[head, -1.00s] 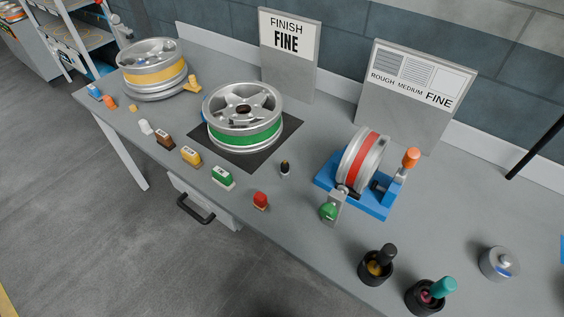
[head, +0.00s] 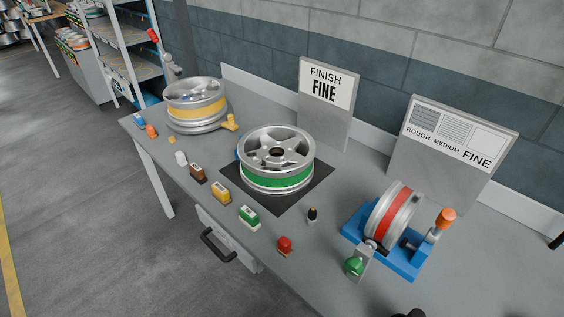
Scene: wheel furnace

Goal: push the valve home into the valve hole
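A small dark upright piece with a brass-coloured part (head: 312,215), which looks like the valve, stands on the bench in front of the black mat (head: 315,195). A silver wheel with a green band (head: 276,160) lies flat on that mat, spokes up. I cannot make out a valve hole in it. A wheel with a red band (head: 395,215) stands upright in a blue stand (head: 412,267) at the right. A wheel with a yellow band (head: 196,105) lies at the far left. Neither of my grippers is in view.
Brown (head: 198,173), yellow (head: 221,192) and green (head: 249,217) blocks line the front edge, with a red-topped piece (head: 285,246). Sign boards (head: 326,100) stand behind. A drawer handle (head: 216,245) juts out below. Bare bench lies around the small dark piece.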

